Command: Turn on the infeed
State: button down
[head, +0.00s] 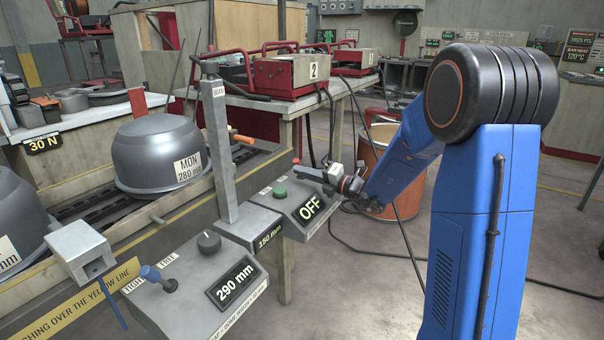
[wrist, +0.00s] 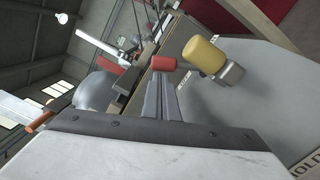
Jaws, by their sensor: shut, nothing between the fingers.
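A nearer panel has a 290 mm display (head: 233,283), a dark knob (head: 209,241) and a blue-handled lever (head: 158,277). A grey post (head: 219,150) stands left of the box. A MON bowl (head: 160,155) sits on the conveyor. An orange bin (head: 390,200) stands behind my arm.

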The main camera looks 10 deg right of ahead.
jog(key=shift+w+d+r+m, duration=0.3)
jog(key=shift+m, duration=0.35)
jog(key=shift+w+d+r+m, duration=0.25)
jog(key=shift+r+m, duration=0.05)
jog(key=shift+m, duration=0.35)
jog(key=shift+w+d+r, duration=0.35)
jog(key=shift+w+d, duration=0.2)
